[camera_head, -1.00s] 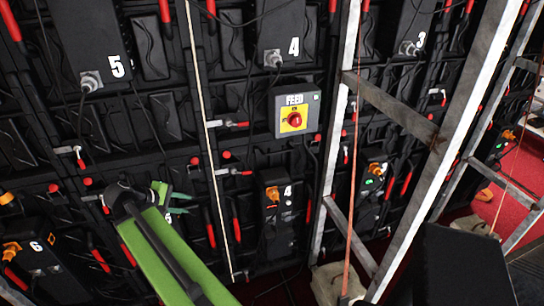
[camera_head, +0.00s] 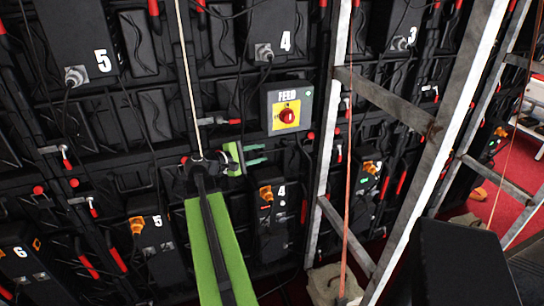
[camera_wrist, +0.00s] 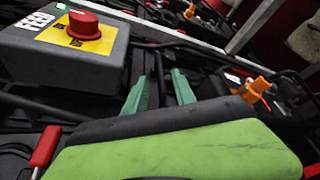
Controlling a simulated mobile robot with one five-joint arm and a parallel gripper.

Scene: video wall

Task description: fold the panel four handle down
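The upper panel-four box (camera_head: 275,35) is a black unit marked 4. A lower black box (camera_head: 272,215) also marked 4, with an orange plug, sits beneath it. Several red-ended handles are around them; one lever with a red end (camera_head: 234,122) sticks out level left of the FEED box. I cannot tell which one is the panel four handle. My gripper (camera_head: 262,154) has teal fingers pointing right, just above the lower box. In the wrist view my gripper (camera_wrist: 158,88) shows its fingers apart, a dark bar visible between or beyond them. It holds nothing that I can see.
The grey FEED box (camera_head: 287,108) with a red knob stands out up and right of my gripper; it is close at upper left in the wrist view. A pale rope (camera_head: 187,80) hangs left of it. A metal frame (camera_head: 333,120) stands to the right.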

